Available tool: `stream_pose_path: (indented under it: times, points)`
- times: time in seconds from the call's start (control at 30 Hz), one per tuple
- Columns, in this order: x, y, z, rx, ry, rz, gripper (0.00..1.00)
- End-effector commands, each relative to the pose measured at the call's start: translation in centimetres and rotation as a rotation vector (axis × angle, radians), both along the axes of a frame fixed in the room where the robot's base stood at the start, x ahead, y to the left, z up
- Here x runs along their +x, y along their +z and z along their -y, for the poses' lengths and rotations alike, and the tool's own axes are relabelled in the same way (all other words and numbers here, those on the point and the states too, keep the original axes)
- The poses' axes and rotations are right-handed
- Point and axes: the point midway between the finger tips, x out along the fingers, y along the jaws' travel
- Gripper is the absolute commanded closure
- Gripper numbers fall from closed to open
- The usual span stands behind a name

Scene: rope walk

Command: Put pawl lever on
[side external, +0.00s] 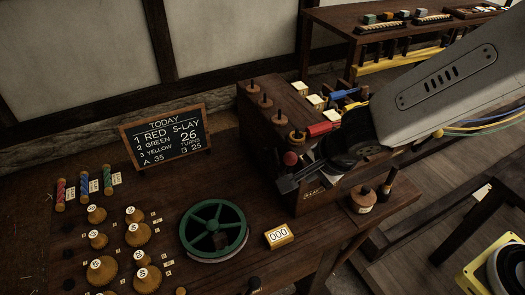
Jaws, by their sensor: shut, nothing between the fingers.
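My gripper (284,184) reaches in from the right, and its dark fingers are shut and empty at the front left of a dark wooden box (270,140). A small red knob (290,158) shows just above the fingers and may be the end of the pawl lever; I cannot tell for sure.
A green spoked wheel (213,230) lies on the bench, with a yellow counter (279,236) reading 000 beside it. Wooden weights (138,234) and coloured bobbins (84,184) stand at left. A chalkboard (166,138) stands behind. A wooden bottle-like piece (363,199) stands right of the box.

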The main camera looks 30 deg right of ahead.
Motion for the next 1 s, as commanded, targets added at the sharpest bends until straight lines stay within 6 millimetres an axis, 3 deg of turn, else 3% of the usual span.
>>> stream_pose_path:
  times: [0.3, 1.0]
  points:
    - [2.0, 0.4, -0.4, -0.001, -0.001, -0.001, 1.00]
    - [2.3, 0.5, -0.4, -0.001, 0.000, -0.009, 1.00]
